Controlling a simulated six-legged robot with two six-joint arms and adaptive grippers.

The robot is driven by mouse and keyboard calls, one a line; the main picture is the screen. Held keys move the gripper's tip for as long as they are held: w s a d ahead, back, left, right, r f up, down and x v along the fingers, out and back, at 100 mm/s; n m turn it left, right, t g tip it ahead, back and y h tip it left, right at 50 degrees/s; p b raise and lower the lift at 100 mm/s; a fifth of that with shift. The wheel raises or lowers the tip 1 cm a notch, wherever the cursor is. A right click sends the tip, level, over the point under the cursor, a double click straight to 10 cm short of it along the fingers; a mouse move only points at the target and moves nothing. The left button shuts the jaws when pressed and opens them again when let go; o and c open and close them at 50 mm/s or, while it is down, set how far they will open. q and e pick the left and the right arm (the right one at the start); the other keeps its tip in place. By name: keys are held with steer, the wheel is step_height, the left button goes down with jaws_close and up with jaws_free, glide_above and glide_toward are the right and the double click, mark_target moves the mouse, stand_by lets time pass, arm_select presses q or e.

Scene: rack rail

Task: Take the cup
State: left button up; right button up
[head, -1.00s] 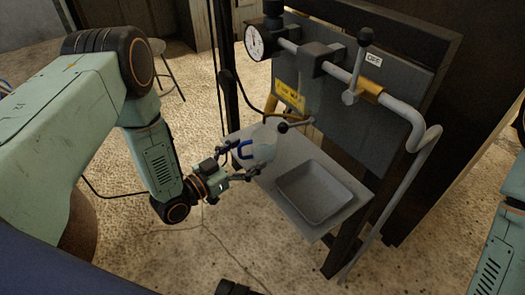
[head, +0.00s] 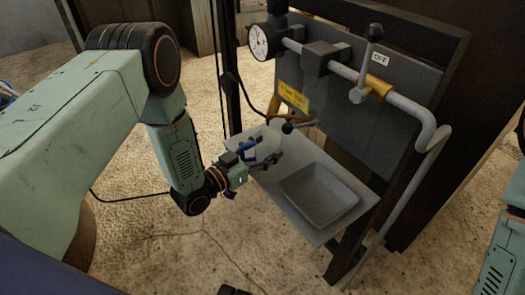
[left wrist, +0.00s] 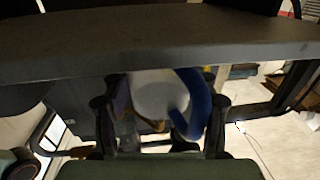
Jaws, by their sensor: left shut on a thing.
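The cup (head: 270,146) is pale with a blue handle (head: 246,150). In the head view it is at the left end of the grey shelf, partly hidden by my left gripper (head: 262,158). My left gripper is shut on the cup. In the left wrist view the white cup body (left wrist: 158,95) and the curved blue handle (left wrist: 195,103) show between the two dark fingers. I cannot tell whether the cup touches the shelf. Only a part of my right arm shows at the right edge; its gripper is out of view.
The grey shelf (head: 277,190) carries an empty grey tray (head: 319,196) right of the cup. Behind stands a panel with a pipe, a dial gauge (head: 260,41), a lever and an OFF label (head: 381,58). A ball-ended lever (head: 288,128) is close to the cup.

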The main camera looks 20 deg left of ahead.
arm_select(q)
steer(key=c, duration=0.7)
